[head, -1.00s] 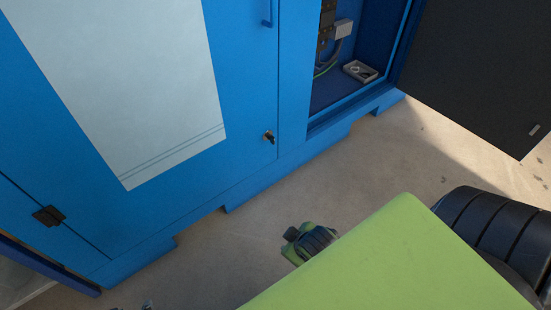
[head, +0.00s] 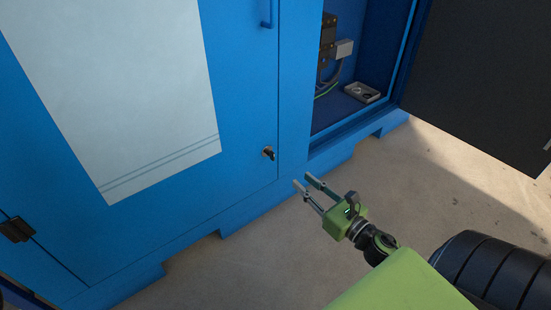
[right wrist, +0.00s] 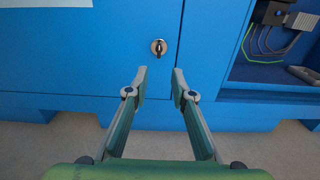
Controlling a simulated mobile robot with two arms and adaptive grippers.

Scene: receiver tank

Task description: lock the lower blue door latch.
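The lower latch (head: 268,153) is a small round metal lock with a dark key or knob, low on the blue door (head: 240,110) near its right edge. It also shows in the right wrist view (right wrist: 158,47), above my gripper's fingertips, with its dark part looking upright. My right gripper (head: 304,181) is open and empty, right of and below the latch, its fingers pointing toward the cabinet. In the right wrist view my right gripper (right wrist: 159,75) has its fingers spread, apart from the latch. My left gripper is not in view.
A blue handle (head: 267,14) sits higher on the door. Right of it is an open compartment (head: 345,125) with cables and a small tray (head: 362,92). A dark open door (head: 490,90) stands at the right. The concrete floor (head: 250,265) before the cabinet is clear.

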